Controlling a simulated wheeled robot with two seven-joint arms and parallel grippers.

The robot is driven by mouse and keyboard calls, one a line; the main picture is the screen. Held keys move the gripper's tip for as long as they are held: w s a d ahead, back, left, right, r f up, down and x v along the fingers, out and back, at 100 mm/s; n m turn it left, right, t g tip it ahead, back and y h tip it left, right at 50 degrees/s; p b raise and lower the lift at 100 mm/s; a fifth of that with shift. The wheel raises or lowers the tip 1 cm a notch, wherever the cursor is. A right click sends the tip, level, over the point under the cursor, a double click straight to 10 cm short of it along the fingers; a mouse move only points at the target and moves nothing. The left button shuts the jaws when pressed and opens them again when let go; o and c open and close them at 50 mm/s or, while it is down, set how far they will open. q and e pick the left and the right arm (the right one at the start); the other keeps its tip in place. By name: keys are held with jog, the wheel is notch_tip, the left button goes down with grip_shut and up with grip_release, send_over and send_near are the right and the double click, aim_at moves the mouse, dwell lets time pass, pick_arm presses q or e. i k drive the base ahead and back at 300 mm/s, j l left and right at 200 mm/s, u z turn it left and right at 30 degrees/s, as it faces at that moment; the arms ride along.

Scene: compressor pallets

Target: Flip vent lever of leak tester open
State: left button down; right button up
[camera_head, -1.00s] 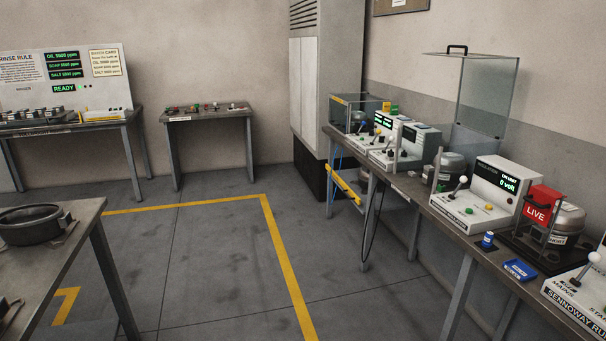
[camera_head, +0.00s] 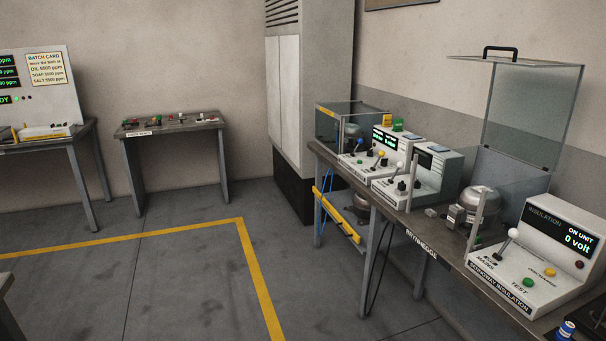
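Two white bench testers with levers stand side by side at the middle right. The farther tester (camera_head: 382,148) has a green display, a blue-knobbed lever and a yellow-knobbed lever. The nearer tester (camera_head: 428,174) has a dark screen and a white-knobbed lever (camera_head: 415,158). Their labels are too small to read, so I cannot tell which is the leak tester, which lever is the vent lever, or its position. Neither of my grippers is in view.
The testers stand on a long bench (camera_head: 452,257) along the right wall. An insulation tester (camera_head: 540,257) showing 0 volt is nearer. A clear open-lidded guard (camera_head: 530,110) rises behind. A small table (camera_head: 170,126) stands at the back. The floor inside the yellow line (camera_head: 258,280) is clear.

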aim_at(381, 153)
jog(key=i+z, duration=0.35)
jog(key=i+j+z, duration=0.15)
jog(key=i+z, duration=0.15)
jog(key=i, duration=0.25)
jog(key=i+j+z, duration=0.2)
jog(key=i+z, duration=0.15)
jog(key=i+j+z, duration=0.25)
jog(key=i+z, duration=0.15)
jog(key=i+j+z, duration=0.35)
jog(key=i+j, duration=0.05)
jog(key=i, duration=0.1)
